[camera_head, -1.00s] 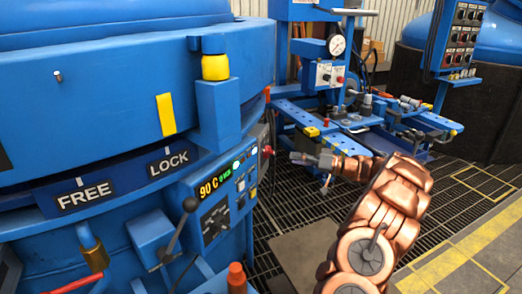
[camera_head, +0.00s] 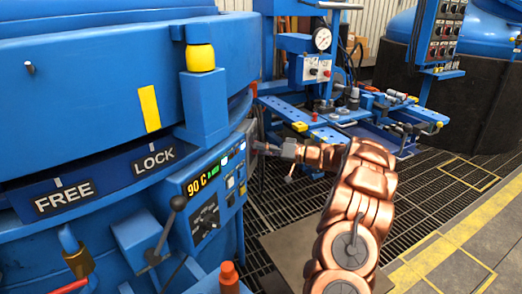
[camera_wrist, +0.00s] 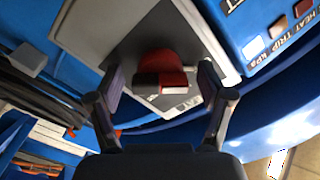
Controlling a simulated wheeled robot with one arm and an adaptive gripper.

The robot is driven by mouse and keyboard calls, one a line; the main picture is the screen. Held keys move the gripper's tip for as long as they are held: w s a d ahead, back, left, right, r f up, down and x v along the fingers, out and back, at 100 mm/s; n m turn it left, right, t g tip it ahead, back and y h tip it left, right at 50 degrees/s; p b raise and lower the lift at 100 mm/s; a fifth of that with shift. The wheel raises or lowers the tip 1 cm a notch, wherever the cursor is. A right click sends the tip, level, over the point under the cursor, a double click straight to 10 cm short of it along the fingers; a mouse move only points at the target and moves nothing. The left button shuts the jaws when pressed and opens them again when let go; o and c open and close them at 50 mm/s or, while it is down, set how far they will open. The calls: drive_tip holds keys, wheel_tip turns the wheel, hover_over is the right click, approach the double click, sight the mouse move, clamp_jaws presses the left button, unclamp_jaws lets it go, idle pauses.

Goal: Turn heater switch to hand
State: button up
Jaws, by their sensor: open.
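A red rotary switch (camera_wrist: 158,64) with a dark and red grip bar sits on a grey plate (camera_wrist: 110,35) in the wrist view. Its plate lettering is mostly hidden, so I cannot read its setting. My gripper (camera_wrist: 160,85) is open, with one finger on each side of the red switch. I cannot tell whether the fingers touch it. In the head view my gripper (camera_head: 264,148) is at the right side of the blue control box (camera_head: 176,186), which largely hides the switch there. A black selector (camera_head: 205,219) is on the box's front.
The box front has a lit display (camera_head: 203,180). A lever with a dark knob (camera_head: 178,203) and an orange-topped post (camera_head: 229,273) stand nearby. A blue rig with a gauge (camera_head: 322,39) is behind my arm. Grated floor lies open to the right.

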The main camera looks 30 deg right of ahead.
drive_tip(key=c, duration=1.2)
drive_tip(key=shift+o, duration=0.2)
drive_tip(key=shift+r+m, duration=0.1)
drive_tip(key=shift+m, duration=0.2)
drive_tip(key=m+p, duration=0.3)
drive_tip(key=shift+r+m, duration=0.1)
drive_tip(key=shift+m, duration=0.3)
drive_tip(key=m+p, duration=0.4)
drive_tip(key=m, duration=0.1)
drive_tip(key=m+p, duration=0.3)
drive_tip(key=m, duration=0.3)
drive_tip(key=shift+m+p, duration=1.3)
drive_tip(key=shift+m, duration=0.9)
drive_tip(key=shift+f, duration=0.2)
